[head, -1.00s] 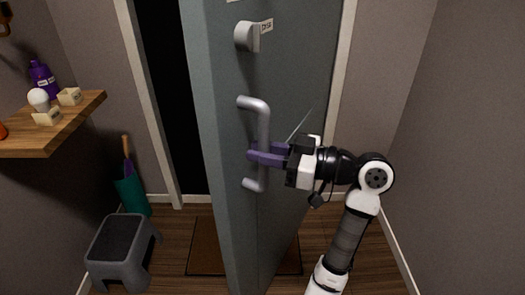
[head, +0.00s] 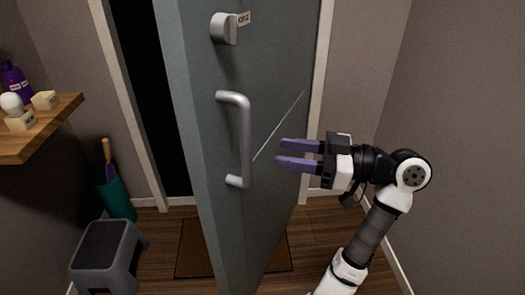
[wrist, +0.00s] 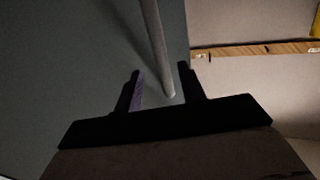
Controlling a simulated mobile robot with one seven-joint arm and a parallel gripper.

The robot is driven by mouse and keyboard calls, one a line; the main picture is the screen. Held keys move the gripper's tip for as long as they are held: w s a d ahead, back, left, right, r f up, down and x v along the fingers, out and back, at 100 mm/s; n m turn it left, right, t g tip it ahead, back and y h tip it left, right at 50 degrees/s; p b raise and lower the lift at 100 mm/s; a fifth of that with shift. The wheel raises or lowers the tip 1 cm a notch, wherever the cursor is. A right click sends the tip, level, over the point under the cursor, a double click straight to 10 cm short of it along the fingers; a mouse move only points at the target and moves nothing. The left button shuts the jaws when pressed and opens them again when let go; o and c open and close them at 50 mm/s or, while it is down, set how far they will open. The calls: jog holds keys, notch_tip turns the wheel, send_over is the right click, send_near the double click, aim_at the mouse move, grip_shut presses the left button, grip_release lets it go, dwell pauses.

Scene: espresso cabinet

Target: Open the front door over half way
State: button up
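The grey-blue front door (head: 205,150) stands partly open, its free edge swung out and a dark gap showing to its left. Its silver pull handle (head: 246,135) is a bracket-shaped vertical bar. My gripper (head: 279,152) is to the right of the handle, with its two purple fingers apart and pointing at it. The fingers are empty and clear of the bar in the head view. In the wrist view the handle bar (wrist: 152,45) runs down toward the space between my gripper's fingers (wrist: 163,76), with the door surface (wrist: 60,70) behind.
A round lock knob (head: 222,28) sits above the handle. A grey step stool (head: 105,255) and a green umbrella bin (head: 117,198) stand at left, below a wooden shelf (head: 45,125). A doormat (head: 190,250) lies under the door. A bare wall (head: 450,120) is at right.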

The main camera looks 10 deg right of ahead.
jog(key=shift+v, duration=2.4)
